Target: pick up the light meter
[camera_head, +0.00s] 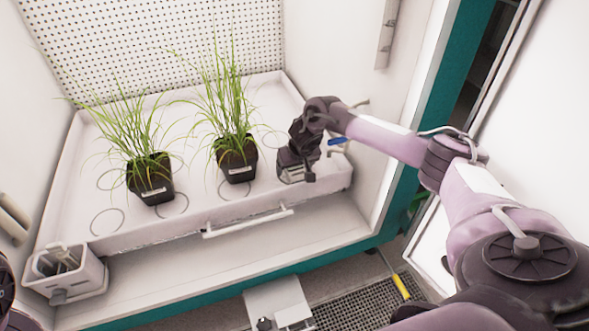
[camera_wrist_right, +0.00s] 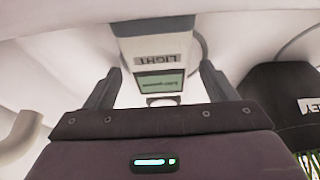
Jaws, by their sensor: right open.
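The light meter (camera_wrist_right: 155,48) shows in the right wrist view as a pale device with a "LIGHT" label and a small green screen. In the head view a small grey part of it (camera_head: 291,174) shows beneath my right gripper (camera_head: 297,170), at the right front of the tray. In the wrist view my right gripper (camera_wrist_right: 160,86) is open, with one finger on each side of the meter's screen end. I cannot tell whether the fingers touch it. The gripper hides much of the meter in the head view. My left gripper is not in view.
Two black pots of grass (camera_head: 151,180) (camera_head: 236,160) stand on the white tray (camera_head: 170,232), left of my right gripper. A white handle (camera_head: 247,222) runs along the tray's front. A white caddy (camera_head: 64,275) hangs at the left front. The chamber's right wall is close to my right arm.

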